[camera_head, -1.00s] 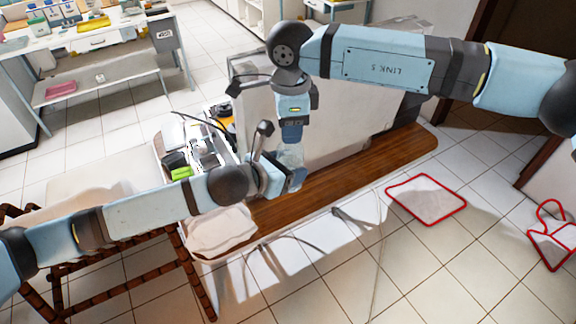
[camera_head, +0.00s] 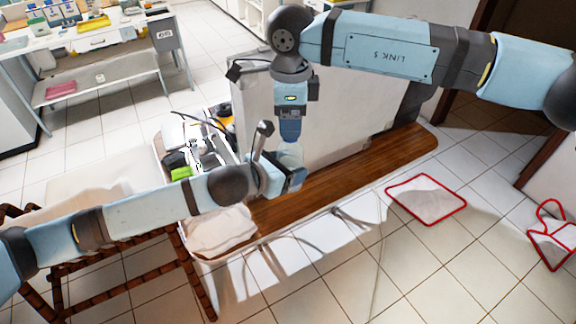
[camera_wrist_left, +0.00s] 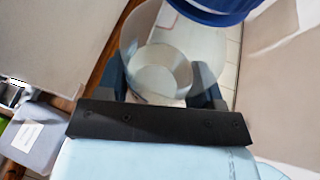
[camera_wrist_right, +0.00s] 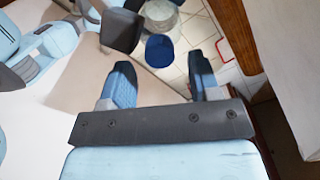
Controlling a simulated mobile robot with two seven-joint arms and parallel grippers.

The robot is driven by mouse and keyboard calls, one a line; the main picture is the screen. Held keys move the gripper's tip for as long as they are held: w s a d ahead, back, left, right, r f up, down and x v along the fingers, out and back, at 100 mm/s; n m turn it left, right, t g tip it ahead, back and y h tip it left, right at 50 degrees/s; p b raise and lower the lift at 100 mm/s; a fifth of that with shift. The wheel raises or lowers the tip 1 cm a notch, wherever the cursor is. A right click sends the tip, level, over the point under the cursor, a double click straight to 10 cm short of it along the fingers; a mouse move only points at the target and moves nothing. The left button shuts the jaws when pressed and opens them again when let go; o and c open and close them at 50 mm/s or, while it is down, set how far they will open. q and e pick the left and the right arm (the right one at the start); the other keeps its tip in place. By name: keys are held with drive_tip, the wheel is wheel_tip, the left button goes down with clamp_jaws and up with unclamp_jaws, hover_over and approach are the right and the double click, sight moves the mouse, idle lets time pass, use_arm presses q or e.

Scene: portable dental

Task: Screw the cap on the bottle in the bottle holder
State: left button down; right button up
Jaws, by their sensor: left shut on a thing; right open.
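A clear bottle (camera_head: 290,154) stands above the wooden tabletop edge. My left gripper (camera_head: 292,180) is shut around it; it also shows in the left wrist view (camera_wrist_left: 160,85) with the clear bottle (camera_wrist_left: 190,60) between its fingers. A blue cap (camera_wrist_left: 215,8) is at the top of the bottle in that view. The blue cap (camera_wrist_right: 160,50) also shows in the right wrist view, beyond the open fingers of my right gripper (camera_wrist_right: 165,80). My right gripper (camera_head: 290,138) hangs above the bottle, empty. How tightly the cap sits cannot be told. I cannot make out a bottle holder.
A wooden tabletop (camera_head: 340,175) runs along a large pale case (camera_head: 335,125). To the left are a tray with tools and a green item (camera_head: 180,174). A white cloth bundle (camera_head: 222,230) lies in front. Tiled floor on the right is mostly open.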

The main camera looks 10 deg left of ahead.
wheel_tip(320, 180, up, 2)
drive_tip(key=shift+r, duration=0.2)
drive_tip(key=shift+c, duration=0.2)
drive_tip(key=shift+r+n, duration=0.9)
drive_tip(key=shift+r, duration=0.8)
hover_over(290, 160)
drive_tip(key=w, duration=0.3)
drive_tip(key=shift+a+f, duration=0.15)
drive_tip(key=shift+f, duration=3.9)
